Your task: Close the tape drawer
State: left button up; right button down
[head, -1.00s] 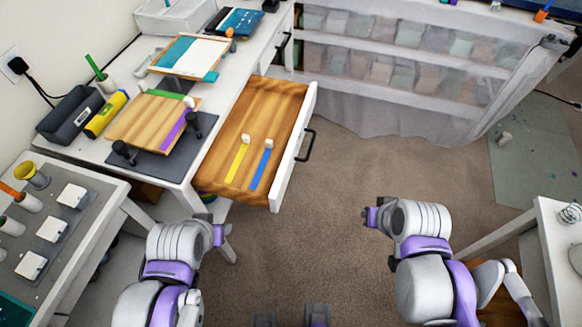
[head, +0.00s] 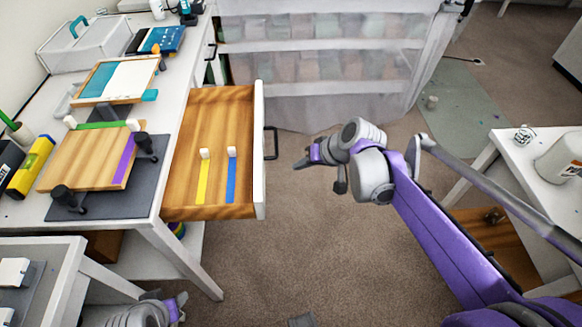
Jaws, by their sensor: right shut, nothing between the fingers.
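The tape drawer (head: 225,105) is pulled out from the white desk at the left. It has a wooden inside, a white front (head: 260,170) and a dark handle (head: 271,143). A yellow tape strip (head: 203,180) and a blue tape strip (head: 231,180) lie in it, each with a white block at one end. My right gripper (head: 302,163) is shut and empty, a short way to the right of the handle and apart from it. My left arm shows only in part at the bottom left edge, and its fingers cannot be made out clearly.
The white desk (head: 185,120) holds a clamped wooden board (head: 88,165) on a dark mat and a framed panel (head: 115,80). A curtained shelf (head: 320,85) stands behind. A white table (head: 540,150) is at the right. The carpet (head: 270,260) before the drawer is clear.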

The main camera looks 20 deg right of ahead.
jog(key=w+a+f+b, duration=0.1)
jog(key=w+a+f, duration=0.4)
jog(key=a+f, duration=0.1)
jog(key=shift+a, duration=0.35)
jog(key=shift+a+f, duration=0.1)
jog(key=w+a, duration=0.2)
jog(key=a, duration=0.6)
jog(key=w+a, duration=0.2)
jog(key=a, duration=0.6)
jog(key=w+a, duration=0.3)
jog(key=a, duration=0.5)
jog(key=shift+a, duration=0.55)
